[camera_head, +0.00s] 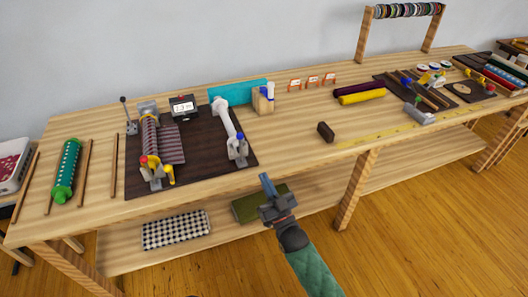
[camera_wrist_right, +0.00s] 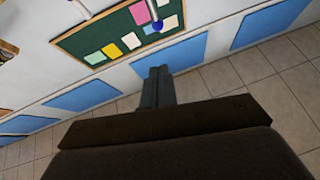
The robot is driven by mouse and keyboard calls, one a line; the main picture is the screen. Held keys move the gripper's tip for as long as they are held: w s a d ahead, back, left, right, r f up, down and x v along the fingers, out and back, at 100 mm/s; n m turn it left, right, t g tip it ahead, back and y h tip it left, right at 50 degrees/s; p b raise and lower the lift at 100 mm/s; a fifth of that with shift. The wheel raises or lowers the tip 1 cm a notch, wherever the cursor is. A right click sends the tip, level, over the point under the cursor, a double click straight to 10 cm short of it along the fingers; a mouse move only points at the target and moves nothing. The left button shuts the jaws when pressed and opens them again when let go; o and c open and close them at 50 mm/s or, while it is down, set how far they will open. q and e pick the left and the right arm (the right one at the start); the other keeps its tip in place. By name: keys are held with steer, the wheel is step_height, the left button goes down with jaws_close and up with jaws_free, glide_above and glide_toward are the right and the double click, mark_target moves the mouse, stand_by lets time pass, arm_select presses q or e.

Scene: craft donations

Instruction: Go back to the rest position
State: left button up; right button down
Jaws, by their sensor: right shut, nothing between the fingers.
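My right gripper (camera_head: 266,184) is in the head view in front of the wooden workbench (camera_head: 290,130), near its front edge. Its arm comes in from the bottom with a green sleeve. The fingers are together and hold nothing. In the right wrist view the closed fingers (camera_wrist_right: 157,87) point away from the bench, towards a wall and a tiled floor. My left gripper is in neither view.
On the bench, a dark mat (camera_head: 190,170) bears a roller device and a white-armed device. A green box (camera_head: 255,204) and a checked box (camera_head: 176,230) lie on the lower shelf. Wooden floor (camera_head: 420,230) in front is clear.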

steer(key=d+f+g+h, duration=0.3)
steer(key=f+g+h, duration=0.4)
steer(key=f+g, duration=0.7)
steer(key=s+d+f+m+g+h, duration=0.1)
steer(key=s+f, duration=0.4)
steer(key=s, duration=0.5)
steer(key=s+d+f+m+g+h, duration=0.1)
steer(key=s+d+f+g, duration=0.2)
steer(key=s, duration=0.7)
steer(key=s+d+f+g+h, duration=0.1)
steer(key=s+d+f+g, duration=0.1)
steer(key=s+d+f, duration=0.4)
steer(key=s+f, duration=0.3)
steer(key=s, duration=0.1)
steer(key=shift+f+m, duration=0.2)
steer(key=shift+m, duration=0.2)
